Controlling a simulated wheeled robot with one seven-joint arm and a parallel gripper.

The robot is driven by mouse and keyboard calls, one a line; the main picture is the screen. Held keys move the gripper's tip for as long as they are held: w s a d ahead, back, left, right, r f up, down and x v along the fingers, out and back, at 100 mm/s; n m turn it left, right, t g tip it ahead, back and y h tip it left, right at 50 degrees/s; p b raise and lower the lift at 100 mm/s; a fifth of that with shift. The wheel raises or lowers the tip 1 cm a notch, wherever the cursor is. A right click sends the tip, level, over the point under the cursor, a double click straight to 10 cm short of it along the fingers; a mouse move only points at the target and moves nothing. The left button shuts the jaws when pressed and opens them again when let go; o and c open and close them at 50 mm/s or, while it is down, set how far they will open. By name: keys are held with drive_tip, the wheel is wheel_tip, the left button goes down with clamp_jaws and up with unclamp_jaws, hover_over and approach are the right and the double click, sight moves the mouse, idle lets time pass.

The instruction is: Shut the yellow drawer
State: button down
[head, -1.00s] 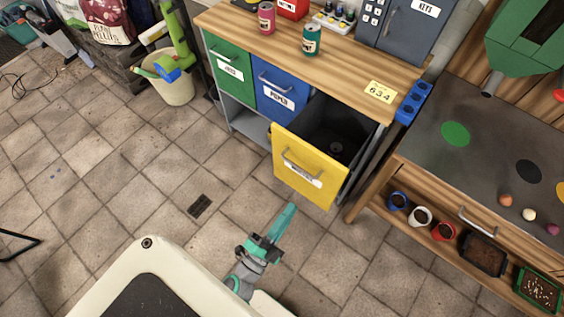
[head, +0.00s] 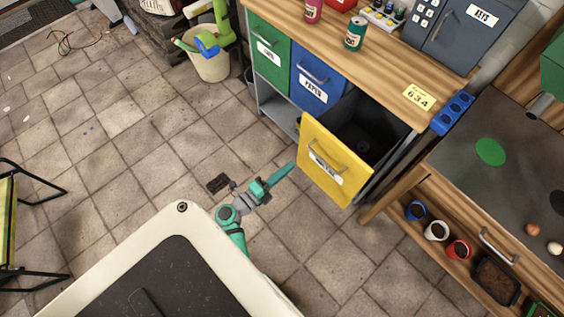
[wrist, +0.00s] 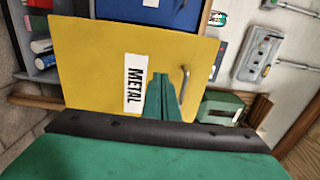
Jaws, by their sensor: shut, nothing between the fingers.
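The yellow drawer (head: 335,160) stands pulled out of the workbench cabinet, and its dark inside shows behind the front panel. Its front has a metal bar handle (head: 325,157) and a white label. In the wrist view the yellow front (wrist: 95,65) fills the middle, with the label reading METAL and the handle (wrist: 184,85) beside it. My gripper (head: 291,166) is shut and empty, with its green fingers pointing at the drawer front from the left. In the wrist view the closed fingertips (wrist: 160,80) overlap the front between label and handle. I cannot tell whether they touch it.
A green drawer (head: 269,58) and a blue drawer (head: 315,75) beside it are shut. A workbench (head: 470,165) with cups on its lower shelf stands to the right. A bucket (head: 210,67) stands at the back left.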

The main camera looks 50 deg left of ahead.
sight(314, 148)
drive_tip(key=w, duration=1)
drive_tip(key=shift+d, duration=0.2)
drive_tip(key=shift+d, duration=0.1)
